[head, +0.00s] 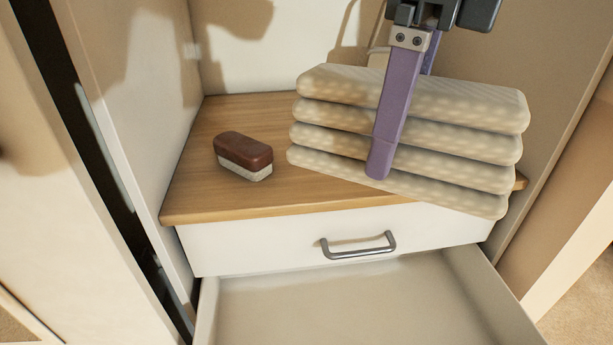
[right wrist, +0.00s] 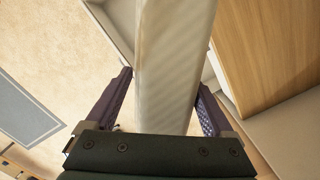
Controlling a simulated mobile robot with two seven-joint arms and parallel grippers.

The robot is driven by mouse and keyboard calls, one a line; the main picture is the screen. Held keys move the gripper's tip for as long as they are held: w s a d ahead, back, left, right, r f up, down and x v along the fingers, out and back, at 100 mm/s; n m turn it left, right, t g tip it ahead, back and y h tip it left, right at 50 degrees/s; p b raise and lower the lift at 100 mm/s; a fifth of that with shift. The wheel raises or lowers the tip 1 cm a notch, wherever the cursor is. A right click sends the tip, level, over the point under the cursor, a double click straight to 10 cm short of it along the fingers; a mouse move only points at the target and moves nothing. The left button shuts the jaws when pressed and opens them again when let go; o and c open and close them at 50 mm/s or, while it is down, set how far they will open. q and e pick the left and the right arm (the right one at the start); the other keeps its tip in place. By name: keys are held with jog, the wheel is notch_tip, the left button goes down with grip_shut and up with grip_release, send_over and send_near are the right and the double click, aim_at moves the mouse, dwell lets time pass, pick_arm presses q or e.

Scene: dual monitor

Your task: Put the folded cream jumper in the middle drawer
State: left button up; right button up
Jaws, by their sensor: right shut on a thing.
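The folded cream jumper (head: 450,125), a thick stack of several layers, is at the right over the wooden top in the head view, slightly tilted. My right gripper (head: 385,165) is shut on it, with one purple finger across its front face and the other mostly hidden behind. In the right wrist view the jumper (right wrist: 172,70) stands between the two purple fingers. An open drawer (head: 330,300), empty where it shows, lies below a closed white drawer (head: 270,245) with a metal handle (head: 358,246). My left gripper is not in view.
A brown and white brush-like block (head: 243,155) lies on the wooden top (head: 200,200), left of the jumper. White cabinet side walls (head: 140,110) stand close on both sides. The right wrist view shows beige floor and a grey rug (right wrist: 25,110).

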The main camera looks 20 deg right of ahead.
notch_tip(320, 180, down, 14)
jog(key=d+f+m+h+b, duration=0.1)
jog(key=m+b, duration=0.8)
jog(key=m, duration=0.5)
jog(key=m+g+h+b, duration=0.1)
jog(key=m+b, duration=0.7)
jog(key=m, duration=0.6)
send_over(364, 341)
jog(key=s+a, duration=0.3)
notch_tip(364, 341, down, 10)
jog(key=shift+m, duration=0.3)
jog(key=f+b, duration=0.4)
jog(key=f, duration=0.1)
jog(key=f+b, duration=0.3)
jog(key=f, duration=0.2)
jog(key=f+b, duration=0.4)
jog(key=f, duration=0.1)
jog(key=shift+d+f+b, duration=0.3)
jog(key=shift+f+b, duration=0.05)
jog(key=shift+f, duration=0.4)
notch_tip(364, 341, down, 4)
jog(key=shift+r+b, duration=0.15)
jog(key=shift+b, duration=0.95)
jog(key=shift+f, duration=0.25)
jog(key=shift+r, duration=0.15)
